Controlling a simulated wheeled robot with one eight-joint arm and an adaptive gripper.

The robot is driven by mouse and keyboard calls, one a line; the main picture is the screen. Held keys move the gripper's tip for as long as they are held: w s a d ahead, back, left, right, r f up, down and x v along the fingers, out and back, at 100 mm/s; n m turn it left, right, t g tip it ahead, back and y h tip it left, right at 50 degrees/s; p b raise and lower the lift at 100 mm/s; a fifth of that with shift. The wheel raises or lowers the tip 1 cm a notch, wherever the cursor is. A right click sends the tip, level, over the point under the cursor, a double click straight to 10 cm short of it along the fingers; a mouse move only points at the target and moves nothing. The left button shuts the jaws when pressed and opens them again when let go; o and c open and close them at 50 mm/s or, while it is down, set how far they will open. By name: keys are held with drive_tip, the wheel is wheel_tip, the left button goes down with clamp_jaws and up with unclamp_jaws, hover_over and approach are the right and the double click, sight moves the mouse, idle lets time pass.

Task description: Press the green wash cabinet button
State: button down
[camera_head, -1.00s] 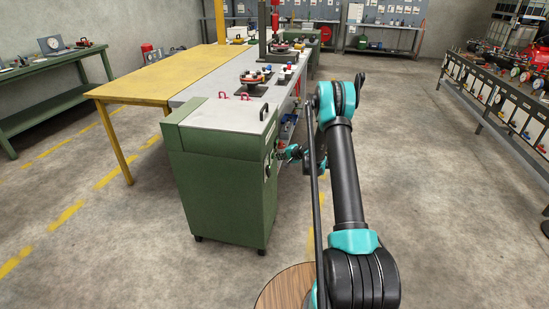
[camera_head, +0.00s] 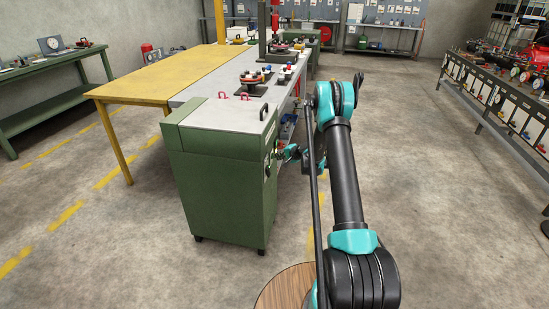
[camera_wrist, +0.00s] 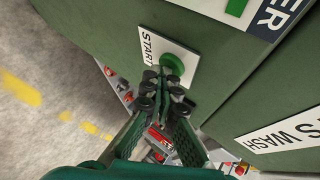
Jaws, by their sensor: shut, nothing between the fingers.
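The green wash cabinet (camera_head: 215,195) stands left of my arm in the head view, its button side turned towards the arm. In the wrist view its green face (camera_wrist: 110,22) carries a round green button (camera_wrist: 173,64) on a white plate marked START (camera_wrist: 147,45). My gripper (camera_wrist: 165,80) is shut and empty, its dark fingertips right at the button's lower edge in the picture. I cannot tell whether they touch the button. In the head view my gripper (camera_head: 281,154) is close beside the cabinet's right side and the button is hidden.
A white sign reading WASH (camera_wrist: 285,132) is on the cabinet in the wrist view. A grey and yellow workbench (camera_head: 160,75) with parts on it stands behind the cabinet. The floor right of my arm is open up to a bench with gauges (camera_head: 500,100).

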drive_tip(key=shift+s, duration=0.1)
idle(0.7)
drive_tip(key=s+d, duration=0.1)
drive_tip(key=d, duration=0.5)
drive_tip(key=shift+s, duration=0.4)
idle(0.4)
drive_tip(key=s+a+r+n+g+h, duration=0.1)
drive_tip(key=s+r+n+g, duration=0.15)
drive_tip(key=s+r, duration=0.8)
drive_tip(key=s+a+r+n+g+h, duration=0.1)
drive_tip(key=s+a+r+n+h, duration=0.15)
drive_tip(key=s+r, duration=0.8)
drive_tip(key=s+d+f+n+h, duration=0.1)
drive_tip(key=s+d+f+n, duration=0.1)
drive_tip(key=s, duration=1.4)
drive_tip(key=s+d+f+n+g+h, duration=0.1)
drive_tip(key=s+d+f+n+h, duration=0.1)
drive_tip(key=s, duration=1.5)
drive_tip(key=shift+s+d+f, duration=0.15)
drive_tip(key=shift+d+f, duration=0.2)
drive_tip(key=shift+f, duration=0.25)
